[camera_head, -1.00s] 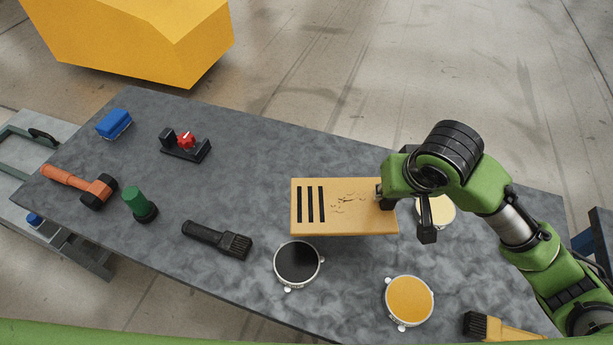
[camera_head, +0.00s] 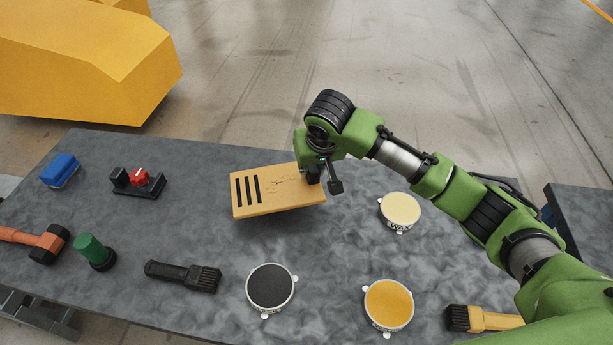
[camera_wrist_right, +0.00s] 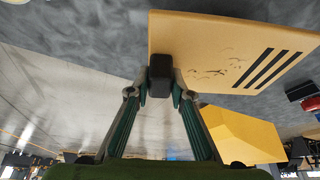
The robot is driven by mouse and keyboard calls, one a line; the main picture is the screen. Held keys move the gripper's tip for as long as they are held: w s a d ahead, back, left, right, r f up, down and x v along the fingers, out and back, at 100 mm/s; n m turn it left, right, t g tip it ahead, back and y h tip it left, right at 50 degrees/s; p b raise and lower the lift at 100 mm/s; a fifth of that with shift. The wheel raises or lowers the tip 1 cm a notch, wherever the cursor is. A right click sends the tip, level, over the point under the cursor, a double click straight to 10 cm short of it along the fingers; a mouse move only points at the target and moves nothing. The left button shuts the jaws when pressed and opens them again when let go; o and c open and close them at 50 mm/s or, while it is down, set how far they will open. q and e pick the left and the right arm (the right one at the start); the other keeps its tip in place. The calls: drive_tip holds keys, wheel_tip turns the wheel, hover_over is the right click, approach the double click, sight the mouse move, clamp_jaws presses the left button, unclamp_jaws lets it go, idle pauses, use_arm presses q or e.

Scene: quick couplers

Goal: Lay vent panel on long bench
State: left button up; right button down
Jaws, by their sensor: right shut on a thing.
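The vent panel (camera_head: 272,192) is a flat tan plate with three dark slots at its left end and dark scuffs beside them. My right gripper (camera_head: 322,172) is shut on its right edge and holds it over the long bench (camera_head: 200,230), a dark grey mottled top. A shadow shows below the panel, and the exact gap is hard to tell. In the right wrist view the panel (camera_wrist_right: 215,55) juts out from the closed fingertips (camera_wrist_right: 160,78), its slots at the far end. My left gripper is not in view.
Nearer lie a black brush (camera_head: 185,276), several round tins (camera_head: 270,286) and a yellow-handled brush (camera_head: 482,319). A yellow block (camera_head: 90,70) stands behind.

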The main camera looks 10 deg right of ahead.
drive_tip(key=w+f, duration=0.1)
drive_tip(key=w+a+f, duration=0.1)
drive_tip(key=f, duration=0.1)
drive_tip(key=shift+w, duration=0.2)
drive_tip(key=shift+f+p, duration=0.5)
drive_tip(key=shift+f, duration=1)
drive_tip(key=c, duration=1.8)
unclamp_jaws()
drive_tip(key=v, duration=1.2)
drive_tip(key=shift+b, duration=0.3)
